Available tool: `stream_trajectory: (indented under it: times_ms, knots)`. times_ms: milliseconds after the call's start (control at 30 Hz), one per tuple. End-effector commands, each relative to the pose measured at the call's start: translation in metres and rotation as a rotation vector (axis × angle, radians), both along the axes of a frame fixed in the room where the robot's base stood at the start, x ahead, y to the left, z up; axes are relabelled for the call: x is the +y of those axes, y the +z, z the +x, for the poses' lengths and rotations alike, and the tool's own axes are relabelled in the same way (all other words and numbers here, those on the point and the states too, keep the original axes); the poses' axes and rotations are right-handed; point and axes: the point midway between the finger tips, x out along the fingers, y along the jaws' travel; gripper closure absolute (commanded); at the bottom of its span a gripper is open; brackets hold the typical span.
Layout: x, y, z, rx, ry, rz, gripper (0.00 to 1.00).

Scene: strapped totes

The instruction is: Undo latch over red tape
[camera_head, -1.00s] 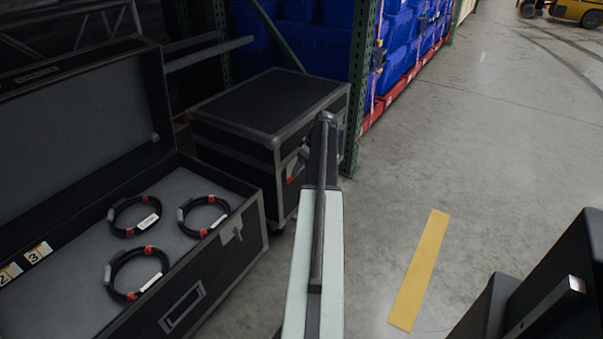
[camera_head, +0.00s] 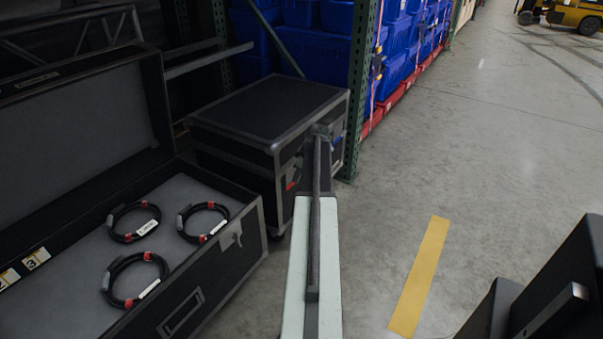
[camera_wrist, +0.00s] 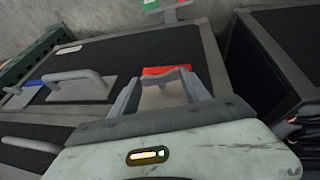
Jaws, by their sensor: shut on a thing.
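The closed black case (camera_head: 265,105) with grey edging stands beyond the open case. Red tape (camera_head: 292,184) shows on its front at the left of my arm. In the wrist view the red tape (camera_wrist: 165,71) lies just past my fingertips. My gripper (camera_wrist: 158,80) has its fingers on either side of a pale grey latch (camera_wrist: 162,97) by the red tape and is shut on it. The fingers and palm hide part of the latch, and I cannot tell whether it is undone. In the head view my arm hides the fingers.
A handle (camera_wrist: 82,82) and blue tape (camera_wrist: 32,83) are left of my gripper in the wrist view. Green tape (camera_wrist: 151,5) is at the top. An open case (camera_head: 250,240) with cable coils stands left.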

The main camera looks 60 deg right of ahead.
Motion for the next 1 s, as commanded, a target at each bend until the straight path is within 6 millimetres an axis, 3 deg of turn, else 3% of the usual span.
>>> stream_trajectory:
  times_ms: [300, 1000]
  knots:
    - [0.013, -0.01, -0.001, 0.003, 0.002, -0.294, 0.86]
    - [0.021, -0.022, 0.0, 0.009, 0.0, -0.87, 0.86]
